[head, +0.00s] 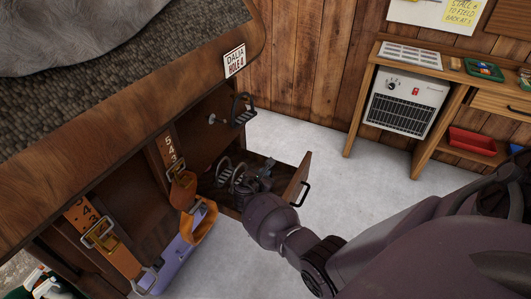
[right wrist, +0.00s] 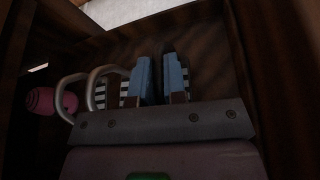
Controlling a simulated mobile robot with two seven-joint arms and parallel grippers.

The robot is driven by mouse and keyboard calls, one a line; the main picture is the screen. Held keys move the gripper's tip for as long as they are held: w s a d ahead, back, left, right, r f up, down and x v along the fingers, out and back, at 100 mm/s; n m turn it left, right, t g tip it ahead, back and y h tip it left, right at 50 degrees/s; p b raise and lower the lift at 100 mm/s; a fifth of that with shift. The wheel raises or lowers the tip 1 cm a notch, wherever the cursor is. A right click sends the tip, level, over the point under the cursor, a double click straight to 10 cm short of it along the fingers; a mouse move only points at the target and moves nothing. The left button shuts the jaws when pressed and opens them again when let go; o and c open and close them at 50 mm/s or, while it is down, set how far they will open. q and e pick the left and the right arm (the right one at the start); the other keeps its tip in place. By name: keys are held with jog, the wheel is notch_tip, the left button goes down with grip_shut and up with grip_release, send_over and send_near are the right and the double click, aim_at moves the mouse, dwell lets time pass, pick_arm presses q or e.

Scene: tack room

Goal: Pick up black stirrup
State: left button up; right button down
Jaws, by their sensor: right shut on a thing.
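My left gripper is not in view.
The drawer has a black handle (head: 305,193) at its front. Orange straps with buckles (head: 183,180) hang left of the drawer, near a purple item (head: 180,250). A pink round thing (right wrist: 50,101) is left of the fingers. A desk with a heater (head: 404,102) stands right; floor between is clear.

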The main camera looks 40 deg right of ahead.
pick_arm(q)
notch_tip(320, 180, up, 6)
jog(key=p, duration=0.6)
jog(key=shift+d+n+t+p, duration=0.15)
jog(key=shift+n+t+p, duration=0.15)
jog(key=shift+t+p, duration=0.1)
pick_arm(e)
notch_tip(320, 180, up, 18)
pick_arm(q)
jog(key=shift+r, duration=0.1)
